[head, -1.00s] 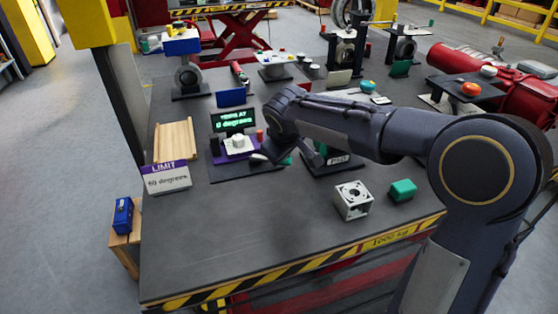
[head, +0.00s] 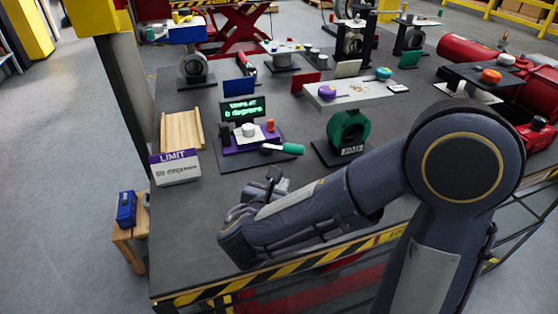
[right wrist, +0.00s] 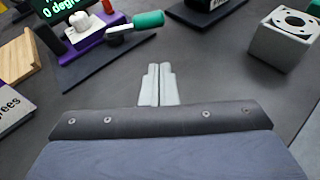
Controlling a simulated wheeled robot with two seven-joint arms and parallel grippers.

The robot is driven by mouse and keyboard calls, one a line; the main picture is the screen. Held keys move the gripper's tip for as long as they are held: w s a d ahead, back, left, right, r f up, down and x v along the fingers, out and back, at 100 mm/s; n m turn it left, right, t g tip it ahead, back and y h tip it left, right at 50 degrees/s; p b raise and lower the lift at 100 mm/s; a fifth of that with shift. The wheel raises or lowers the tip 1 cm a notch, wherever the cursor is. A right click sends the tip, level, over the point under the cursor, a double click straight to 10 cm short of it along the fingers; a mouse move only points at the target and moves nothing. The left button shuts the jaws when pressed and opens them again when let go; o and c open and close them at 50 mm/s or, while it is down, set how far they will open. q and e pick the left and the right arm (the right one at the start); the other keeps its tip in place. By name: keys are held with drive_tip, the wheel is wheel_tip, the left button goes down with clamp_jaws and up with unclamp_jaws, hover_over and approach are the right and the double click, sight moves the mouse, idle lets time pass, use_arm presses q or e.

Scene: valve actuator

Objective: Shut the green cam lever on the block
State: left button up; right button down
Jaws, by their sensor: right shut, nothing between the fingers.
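The green cam lever (head: 281,148) sticks out to the right of the purple block (head: 248,141), low over the dark base plate. The block carries a white knob (head: 249,129) and a red peg. In the right wrist view the green lever handle (right wrist: 148,19) lies ahead of my right gripper (right wrist: 158,72), beyond a gap of bare table. That gripper is shut and empty, its two fingers side by side. In the head view my right gripper (head: 275,178) is in front of the block, partly hidden by my own arm. My left gripper is not in view.
A screen (head: 244,110) behind the block shows green text. A limit sign (head: 174,168) and a wooden tray (head: 181,130) stand left. A green ring valve (head: 348,131) stands right. A pale metal cube (right wrist: 278,45) sits right in the wrist view. Table left of my arm is clear.

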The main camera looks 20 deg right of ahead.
drive_tip(key=shift+a+f+n+t, duration=0.1)
drive_tip(key=shift+a+n+t, duration=0.3)
drive_tip(key=shift+n, duration=0.3)
drive_tip(key=shift+w+d, duration=0.1)
drive_tip(key=shift+w, duration=0.1)
approach(282, 148)
drive_tip(key=d+f, duration=0.1)
drive_tip(key=s+d, duration=0.1)
drive_tip(key=d+f, duration=0.1)
drive_tip(key=shift+s+d+f, duration=0.15)
drive_tip(key=shift+d+f, duration=0.15)
drive_tip(key=shift+d, duration=0.1)
drive_tip(key=shift+w+d+p, duration=0.3)
drive_tip(key=shift+w+d, duration=0.25)
drive_tip(key=shift+w, duration=0.25)
drive_tip(key=shift+w+d+p, duration=0.3)
drive_tip(key=shift+w+d, duration=0.25)
drive_tip(key=shift+w, duration=0.25)
drive_tip(key=shift+a, duration=0.1)
